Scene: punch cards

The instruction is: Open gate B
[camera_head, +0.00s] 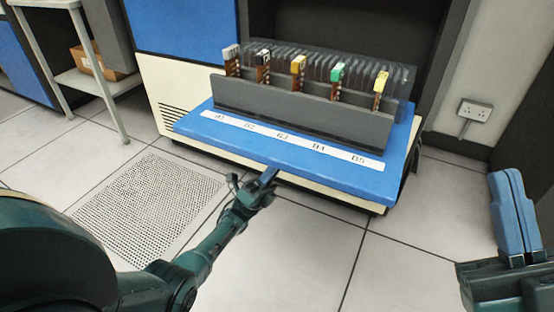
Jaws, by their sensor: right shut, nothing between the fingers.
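No part in view can be clearly read as gate B. A grey card rack (300,112) stands on a blue shelf (350,182). A white label strip (290,140) in front carries small codes, hard to read. My right gripper (508,175) is shut and empty, well right of the shelf.
Clear upright plates (350,62) stand behind the tabs. The shelf belongs to a cream and blue cabinet (176,80). A perforated floor tile (150,205) lies at left. A stand (110,105) with a cardboard box (90,62) is at far left. A wall socket (474,110) is at right.

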